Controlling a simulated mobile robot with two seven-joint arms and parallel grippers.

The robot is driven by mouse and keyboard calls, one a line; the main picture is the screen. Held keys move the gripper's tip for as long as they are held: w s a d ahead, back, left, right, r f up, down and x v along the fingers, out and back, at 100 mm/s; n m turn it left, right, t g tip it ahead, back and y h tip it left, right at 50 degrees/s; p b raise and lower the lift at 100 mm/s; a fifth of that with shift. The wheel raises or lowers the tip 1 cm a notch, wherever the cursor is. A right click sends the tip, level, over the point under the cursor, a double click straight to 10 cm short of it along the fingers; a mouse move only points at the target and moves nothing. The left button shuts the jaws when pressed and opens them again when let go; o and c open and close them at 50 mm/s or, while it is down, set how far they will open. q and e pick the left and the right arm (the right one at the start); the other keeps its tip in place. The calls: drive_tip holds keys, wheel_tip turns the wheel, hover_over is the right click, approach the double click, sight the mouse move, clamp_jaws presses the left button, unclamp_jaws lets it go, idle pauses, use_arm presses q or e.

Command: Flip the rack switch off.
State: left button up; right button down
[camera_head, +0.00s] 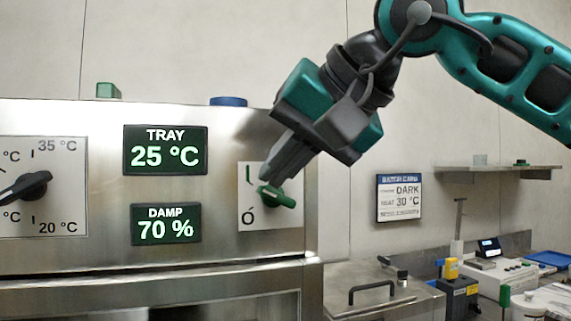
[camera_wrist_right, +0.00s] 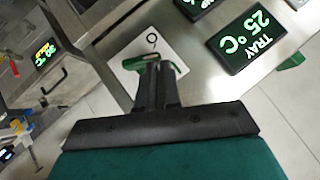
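The green rack switch (camera_head: 280,197) sits on a white plate (camera_head: 244,212) at the right end of the steel panel. The plate has an "I" mark at the top and an "O" mark lower down. The lever slants down to the right in the head view. My right gripper (camera_head: 267,178) comes from the upper right, its fingers together and their tips at the switch, covering part of it. In the right wrist view the green switch (camera_wrist_right: 148,60) shows just past the fingertips (camera_wrist_right: 157,68); whether they touch cannot be told. My left gripper is not in view.
On the panel are a TRAY display (camera_head: 165,150) reading 25 °C, a DAMP display (camera_head: 166,223) reading 70 % and a black dial (camera_head: 24,188). A sign (camera_head: 399,197) hangs on the wall. Bench equipment (camera_head: 490,270) stands at the lower right.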

drive_tip(key=shift+s+a+f, duration=0.1)
drive_tip(key=shift+a, duration=0.15)
drive_tip(key=shift+s+a+f, duration=0.1)
drive_tip(key=shift+a, duration=0.35)
drive_tip(key=shift+a+p, duration=0.1)
drive_tip(key=shift+p, duration=0.2)
drive_tip(key=shift+s+a+f, duration=0.15)
drive_tip(key=shift+a+f, duration=0.2)
drive_tip(key=shift+a, duration=0.05)
drive_tip(key=shift+f, duration=0.1)
idle(1.1)
